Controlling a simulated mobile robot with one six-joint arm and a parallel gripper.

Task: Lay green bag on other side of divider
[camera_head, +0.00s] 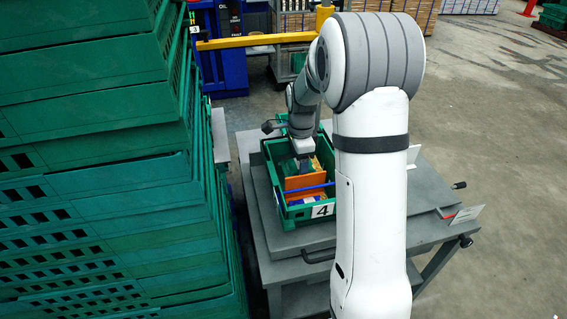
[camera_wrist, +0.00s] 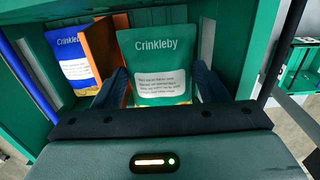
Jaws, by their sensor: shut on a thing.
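The green bag (camera_wrist: 155,55), marked Crinkleby, stands upright between the two fingers of my gripper (camera_wrist: 157,85) in the wrist view. My gripper is shut on it. The orange divider (camera_wrist: 101,45) is just left of the green bag, partly hidden by a finger. A blue and white Crinkleby bag (camera_wrist: 76,62) is on the divider's other side. In the head view my gripper (camera_head: 305,165) reaches down into the green crate (camera_head: 296,217), behind the orange divider (camera_head: 304,184). The green bag is mostly hidden there.
The crate sits on a grey table (camera_head: 275,235) with free room to its right. A blue bar (camera_head: 312,188) crosses the crate. A tall stack of green crates (camera_head: 95,150) stands close on the left. A white card with 4 (camera_head: 322,210) is on the crate's front.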

